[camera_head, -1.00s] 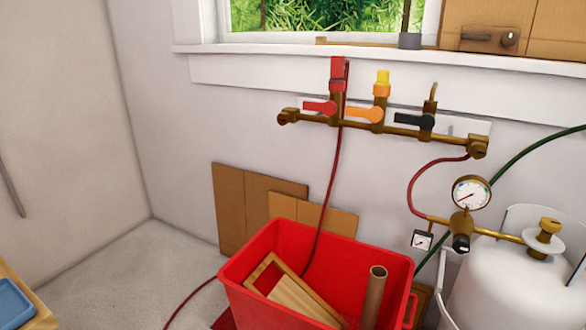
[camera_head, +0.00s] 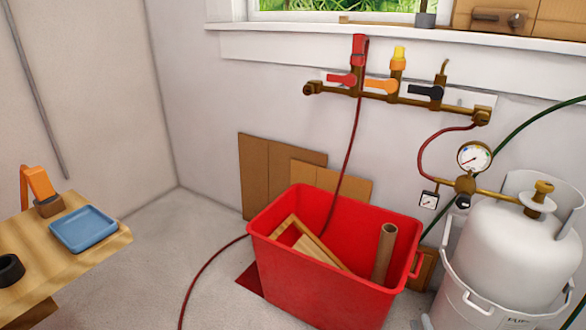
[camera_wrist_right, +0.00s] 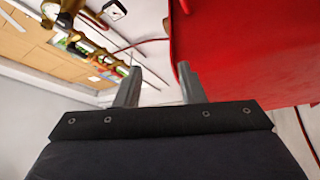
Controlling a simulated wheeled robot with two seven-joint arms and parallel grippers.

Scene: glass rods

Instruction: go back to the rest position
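My right gripper (camera_wrist_right: 158,78) shows in the right wrist view. Its two grey fingers stand apart, with nothing held between them. The red crate (camera_wrist_right: 245,50) fills the right side of that view, close to the right finger. Neither gripper shows in the head view, and my left gripper is in no frame. In the head view the red crate (camera_head: 320,285) stands on the floor, holding a wooden frame (camera_head: 325,250) and a brown tube (camera_head: 384,252).
A wooden table (camera_head: 40,270) at left bears a blue tray (camera_head: 83,228). A white gas cylinder (camera_head: 515,250) with a gauge (camera_head: 474,158) stands right of the crate. A valve manifold (camera_head: 395,97) is on the wall. The floor (camera_head: 165,240) between table and crate is mostly clear.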

